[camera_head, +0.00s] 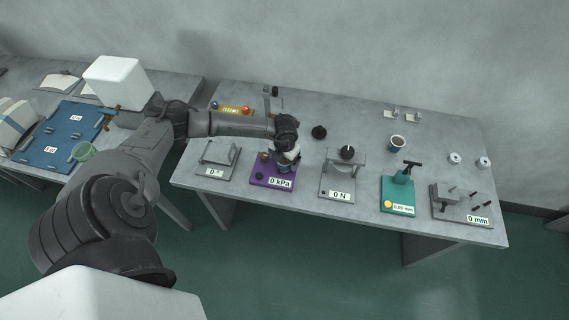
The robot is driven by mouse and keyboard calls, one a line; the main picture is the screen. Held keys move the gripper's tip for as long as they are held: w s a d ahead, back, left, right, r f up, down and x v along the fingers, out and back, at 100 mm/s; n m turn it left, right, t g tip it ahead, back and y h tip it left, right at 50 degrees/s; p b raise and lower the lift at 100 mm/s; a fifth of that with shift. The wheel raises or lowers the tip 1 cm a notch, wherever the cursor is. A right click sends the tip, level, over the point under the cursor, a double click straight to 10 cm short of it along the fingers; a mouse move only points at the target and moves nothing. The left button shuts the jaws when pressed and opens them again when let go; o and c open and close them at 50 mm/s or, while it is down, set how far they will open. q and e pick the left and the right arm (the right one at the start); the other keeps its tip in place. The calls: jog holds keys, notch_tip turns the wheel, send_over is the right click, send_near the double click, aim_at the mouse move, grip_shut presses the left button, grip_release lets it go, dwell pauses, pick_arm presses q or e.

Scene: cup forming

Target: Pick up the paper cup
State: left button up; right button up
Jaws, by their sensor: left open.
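A small pale cup with a dark inside (397,144) stands upright near the back of the grey table, right of the middle; it looks like the paper cup. My right gripper is not in view.
On the grey table (300,205), a 0 N stand (339,186), a teal device with a black handle (398,193) and a mm gauge block (463,204) line the front. A black knob (319,132) and two white rolls (483,163) stand farther back.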

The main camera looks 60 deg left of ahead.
pick_arm(q)
jog(key=shift+f, duration=0.25)
jog(key=c, duration=1)
jog(key=shift+r, duration=0.15)
